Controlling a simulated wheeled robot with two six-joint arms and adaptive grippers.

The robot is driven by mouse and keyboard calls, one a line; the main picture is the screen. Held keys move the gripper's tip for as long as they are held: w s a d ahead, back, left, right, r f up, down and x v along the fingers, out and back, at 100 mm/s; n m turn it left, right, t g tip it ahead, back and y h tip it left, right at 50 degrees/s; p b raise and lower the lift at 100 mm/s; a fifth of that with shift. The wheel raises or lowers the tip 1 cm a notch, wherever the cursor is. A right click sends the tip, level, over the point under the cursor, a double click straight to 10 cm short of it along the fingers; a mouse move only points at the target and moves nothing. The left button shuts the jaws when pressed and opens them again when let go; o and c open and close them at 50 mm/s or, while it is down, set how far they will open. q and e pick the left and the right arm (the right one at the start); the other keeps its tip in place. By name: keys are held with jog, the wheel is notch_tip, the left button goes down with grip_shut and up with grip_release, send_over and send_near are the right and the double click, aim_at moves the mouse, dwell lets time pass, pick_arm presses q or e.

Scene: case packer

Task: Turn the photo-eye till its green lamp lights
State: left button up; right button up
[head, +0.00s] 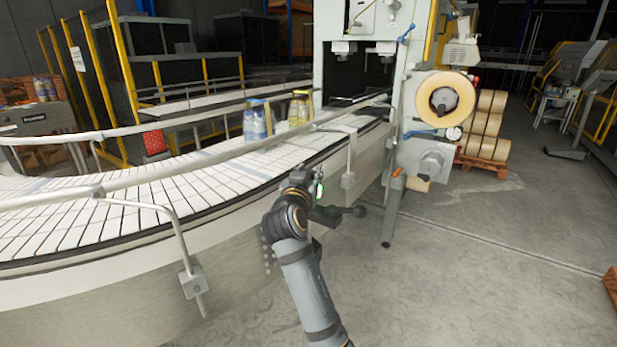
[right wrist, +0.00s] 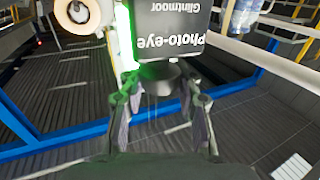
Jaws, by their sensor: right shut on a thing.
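The photo-eye (right wrist: 168,28) is a dark box with white lettering, upside down in the right wrist view. A bright green light (right wrist: 124,36) glows along its left edge and tints my finger beside it. A dark round stub (right wrist: 160,74) sits below the box, between my fingers. My right gripper (right wrist: 163,92) is shut on this part of the photo-eye. In the head view my right gripper (head: 302,180) is beside the conveyor's near side, and the green glow (head: 319,190) shows just right of it. The box is mostly hidden there. My left gripper is out of view.
The curved conveyor (head: 120,212) with its guide rail runs along the left. The machine with a tape roll (head: 445,98) stands beyond.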

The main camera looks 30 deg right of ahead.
dwell(0.3)
jog(key=o, duration=1.2)
notch_tip(320, 180, up, 10)
jog(key=shift+f, duration=0.1)
